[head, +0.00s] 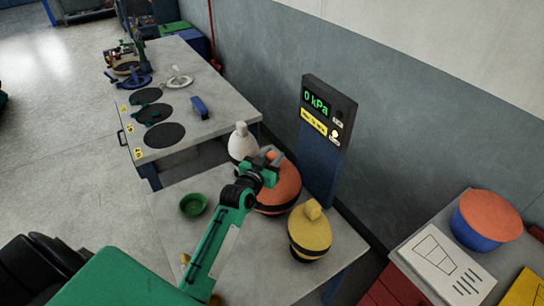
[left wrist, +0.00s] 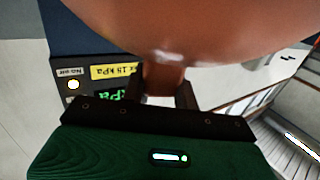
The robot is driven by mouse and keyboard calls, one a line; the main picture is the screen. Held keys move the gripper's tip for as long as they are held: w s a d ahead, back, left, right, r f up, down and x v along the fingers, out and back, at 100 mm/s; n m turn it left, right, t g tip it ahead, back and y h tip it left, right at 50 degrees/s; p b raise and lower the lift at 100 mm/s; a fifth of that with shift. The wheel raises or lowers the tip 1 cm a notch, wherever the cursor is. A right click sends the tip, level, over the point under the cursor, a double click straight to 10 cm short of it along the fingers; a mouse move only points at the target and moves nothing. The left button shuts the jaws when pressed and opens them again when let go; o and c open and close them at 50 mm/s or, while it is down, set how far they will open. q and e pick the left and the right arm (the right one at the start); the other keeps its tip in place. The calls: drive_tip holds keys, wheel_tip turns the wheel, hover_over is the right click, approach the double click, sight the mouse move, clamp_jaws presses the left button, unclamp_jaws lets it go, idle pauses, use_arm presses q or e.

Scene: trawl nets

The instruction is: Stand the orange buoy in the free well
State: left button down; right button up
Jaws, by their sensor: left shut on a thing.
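The orange buoy (head: 283,190), with a dark lower band, is on or just above the near table, between a white buoy (head: 242,143) and a yellow-and-black buoy (head: 310,232). My left gripper (head: 271,160) is at its top, shut on its narrow neck. In the left wrist view the buoy (left wrist: 190,30) fills the top, its neck (left wrist: 164,78) between the fingers. I cannot tell whether its base touches the table. A round green dish (head: 193,205) lies left of the buoys. No recess is clearly identifiable as the free well. My right gripper is not in view.
A gauge post (head: 328,115) reading 0 kPa stands close behind the buoys. The far bench (head: 188,128) carries dark discs (head: 164,135) and a blue block (head: 200,107). A side table at right holds an orange-and-blue drum (head: 488,220) and a printed card (head: 440,262).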

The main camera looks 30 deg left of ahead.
use_arm(q)
drive_tip(key=shift+f, duration=0.4)
drive_tip(key=c, duration=1)
unclamp_jaws()
drive_tip(key=shift+f, duration=0.15)
drive_tip(key=shift+s+b, duration=0.5)
drive_tip(key=shift+s, duration=0.05)
drive_tip(key=s+r+b, duration=0.1)
drive_tip(key=s+b, duration=0.2)
drive_tip(key=s, duration=0.9)
drive_tip(key=shift+s+b, duration=0.3)
drive_tip(key=shift+s, duration=0.1)
